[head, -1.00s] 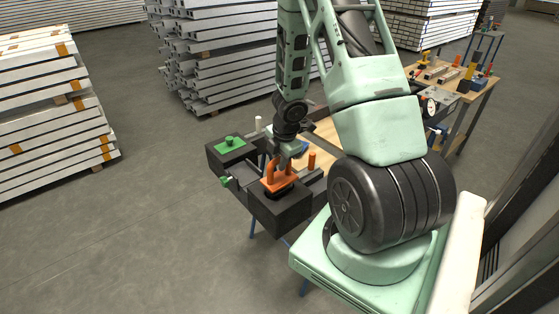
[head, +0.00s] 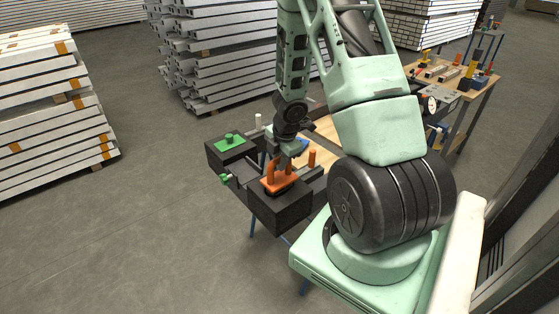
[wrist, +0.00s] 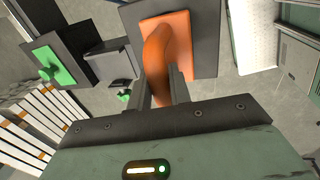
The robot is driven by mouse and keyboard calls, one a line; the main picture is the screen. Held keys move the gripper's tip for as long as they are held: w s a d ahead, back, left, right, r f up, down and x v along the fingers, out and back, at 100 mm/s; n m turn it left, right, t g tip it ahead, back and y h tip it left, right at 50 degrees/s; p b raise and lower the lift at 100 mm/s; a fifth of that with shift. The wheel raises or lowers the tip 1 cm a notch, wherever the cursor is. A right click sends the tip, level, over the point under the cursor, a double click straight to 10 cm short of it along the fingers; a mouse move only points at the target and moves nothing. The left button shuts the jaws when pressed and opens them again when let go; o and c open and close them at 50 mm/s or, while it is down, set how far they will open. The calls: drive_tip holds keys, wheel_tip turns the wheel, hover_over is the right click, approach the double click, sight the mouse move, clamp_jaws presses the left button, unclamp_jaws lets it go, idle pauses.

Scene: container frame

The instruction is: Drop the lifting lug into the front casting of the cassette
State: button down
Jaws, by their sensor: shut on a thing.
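My gripper (head: 283,158) points down over the near dark block of the cassette, which I take as the front casting (head: 279,212). It is shut on the orange lifting lug (head: 278,186); in the wrist view the curved handle of the lug (wrist: 157,62) runs between the two fingers (wrist: 162,88). The lug's flat orange plate lies over the top of the casting (wrist: 202,50). Whether the plate touches the casting, and what is beneath it, is hidden.
A far dark block (head: 213,155) carries a green piece (head: 230,141), with a green knob (head: 226,180) nearby. An orange peg (head: 311,158) and a white peg (head: 258,121) stand close to the gripper. Stacked beams (head: 50,110) stand left; floor between is clear.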

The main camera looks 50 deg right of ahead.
drive_tip(key=shift+f+b, duration=1.4)
idle(1.0)
idle(0.4)
